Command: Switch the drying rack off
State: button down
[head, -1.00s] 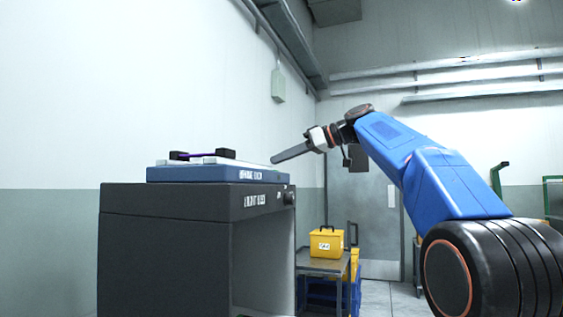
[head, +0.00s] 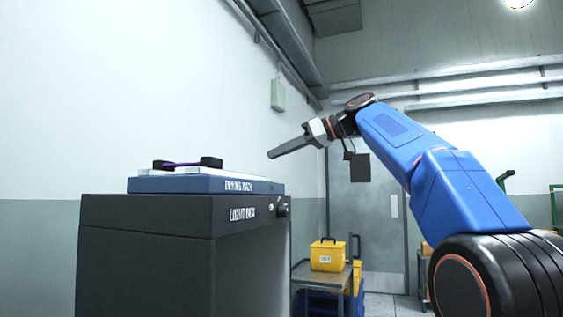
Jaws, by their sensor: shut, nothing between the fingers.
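The drying rack (head: 205,186) is a low blue unit with a lettered front face and a white top. It lies on the dark light box (head: 150,218) at the left. A purple strip (head: 185,164) is held between two black blocks on the rack's top. A small light switch-like part and a dark knob (head: 283,210) sit at the right end of the light box's front. My gripper (head: 270,156) is shut and empty, pointing left, above and to the right of the rack, apart from it. I cannot make out the rack's own switch.
A yellow case (head: 327,255) stands on a grey cart (head: 322,275) right of the light box, with blue crates (head: 318,303) below. A grey door (head: 365,215) is behind my arm. The air between gripper and rack is clear.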

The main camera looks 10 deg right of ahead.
jog(key=s+d, duration=0.5)
jog(key=d, duration=0.2)
jog(key=shift+s+d+r, duration=0.3)
jog(key=shift+s+r, duration=0.1)
dwell(0.4)
jog(key=s+a+f+m+g+h, duration=0.1)
jog(key=s+a+f+m+h, duration=0.25)
jog(key=f, duration=1.05)
jog(key=s+f+m+h, duration=0.2)
jog(key=s+f+m, duration=0.35)
jog(key=f, duration=0.85)
jog(key=s+d+f+g+h, duration=0.1)
jog(key=s+f+h, duration=0.1)
jog(key=s+f, duration=0.5)
jog(key=s+d+f+m+h, duration=0.1)
jog(key=s+f, duration=0.7)
jog(key=f, duration=0.9)
jog(key=s+d+f+g+h, duration=0.1)
jog(key=s+d+f+h, duration=0.2)
jog(key=s+f, duration=0.4)
notch_tip(320, 180, down, 5)
jog(key=shift+s+r+m+g, duration=0.1)
jog(key=shift+s+m+g, duration=0.2)
jog(key=shift+m, duration=0.1)
